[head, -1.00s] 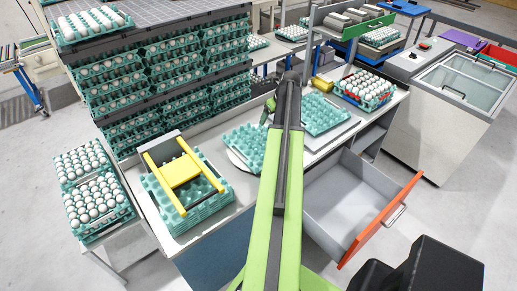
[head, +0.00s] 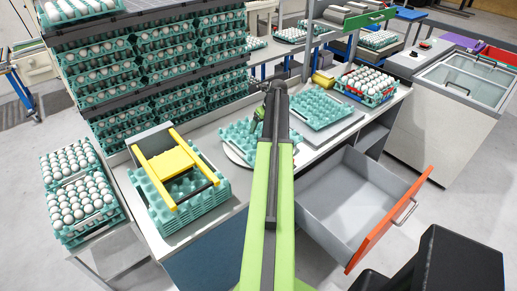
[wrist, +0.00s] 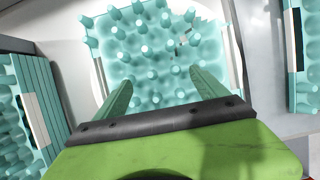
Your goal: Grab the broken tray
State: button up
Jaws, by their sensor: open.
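A turquoise empty egg tray (head: 237,139) lies on a round white plate (head: 232,156) on the worktop. In the wrist view this tray (wrist: 150,55) fills the upper middle, and its upper right part looks torn, with a ragged gap. My gripper (head: 258,118) is above the tray's right side in the head view. In the wrist view my green gripper fingers (wrist: 163,90) are spread apart over the near part of the tray, with nothing between them. I cannot tell whether they touch it. My arm hides part of the tray's right side in the head view.
A stack of empty trays (head: 178,205) with a yellow-handled tool (head: 170,163) stands to the left. Another empty tray (head: 320,108) lies right of my arm. A tray of eggs (head: 366,85) stands farther back. An open drawer (head: 365,200) juts out at the right.

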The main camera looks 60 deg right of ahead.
aim_at(260, 131)
jog(key=b+x, duration=0.5)
jog(key=shift+s+d+f, duration=0.1)
jog(key=shift+d+f, duration=0.1)
jog(key=shift+f, duration=0.2)
jog(key=shift+r, duration=0.15)
grip_shut()
